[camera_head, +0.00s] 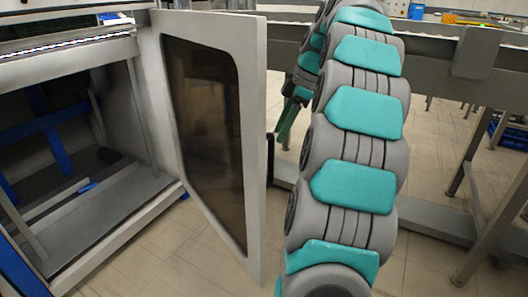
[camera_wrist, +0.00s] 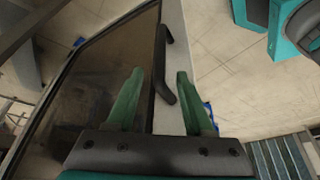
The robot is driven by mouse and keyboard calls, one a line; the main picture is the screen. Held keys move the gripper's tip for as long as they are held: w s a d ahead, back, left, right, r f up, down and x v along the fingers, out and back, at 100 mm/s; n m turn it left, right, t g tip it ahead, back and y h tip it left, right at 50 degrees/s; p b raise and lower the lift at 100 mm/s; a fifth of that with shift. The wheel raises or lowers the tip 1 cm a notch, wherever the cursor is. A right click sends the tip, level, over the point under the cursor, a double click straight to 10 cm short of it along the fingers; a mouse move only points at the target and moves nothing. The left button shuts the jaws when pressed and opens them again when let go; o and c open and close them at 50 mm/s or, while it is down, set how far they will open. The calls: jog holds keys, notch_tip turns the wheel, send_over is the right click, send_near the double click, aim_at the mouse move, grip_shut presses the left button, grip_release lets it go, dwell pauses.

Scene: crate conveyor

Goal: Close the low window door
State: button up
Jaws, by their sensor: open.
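The low window door (camera_head: 253,150) stands wide open, swung out from the machine's low opening. It has a light grey frame and a dark tinted pane (camera_head: 203,120). Its black handle (camera_head: 270,158) shows at the door's outer edge, and also in the wrist view (camera_wrist: 161,45). My gripper (camera_wrist: 160,73) is open, its two green fingers on either side of the handle's lower part in the wrist view. I cannot tell whether they touch it. In the head view my gripper is partly hidden behind my arm.
The open compartment (camera_head: 75,222) at the left has a grey floor and blue bars inside. A grey conveyor frame (camera_head: 440,62) runs behind my arm, with legs at the right. Tiled floor (camera_head: 165,262) is clear below the door.

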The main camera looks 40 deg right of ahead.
jog(key=shift+x, duration=3.6)
grip_shut()
